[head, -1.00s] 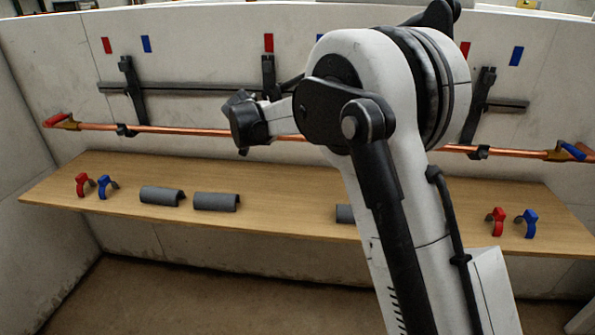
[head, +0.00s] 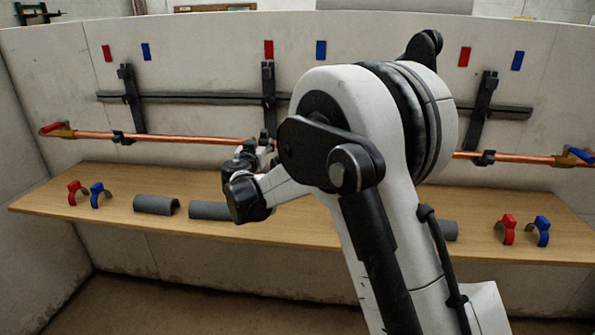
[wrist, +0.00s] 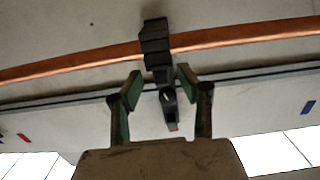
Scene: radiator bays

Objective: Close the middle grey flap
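The middle dark grey bracket (head: 268,95) stands on the back wall at the copper pipe (head: 190,138). In the wrist view its dark clip, with the flap (wrist: 156,45), crosses the pipe (wrist: 85,62). I cannot tell how far the flap is swung. My gripper (wrist: 158,92) is open, with green-faced fingers spread left and right of the clip's lower part; nothing is visibly held between them. I cannot tell whether a finger touches the clip. In the head view my gripper (head: 255,152) is near the pipe below the middle bracket, partly hidden by my wrist.
Similar brackets stand left (head: 131,98) and right (head: 484,110). The wooden shelf (head: 300,228) below holds grey half-tubes (head: 155,205), red clips (head: 76,192) and blue clips (head: 542,230). Red and blue tags mark the wall. My arm hides part of the pipe and shelf.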

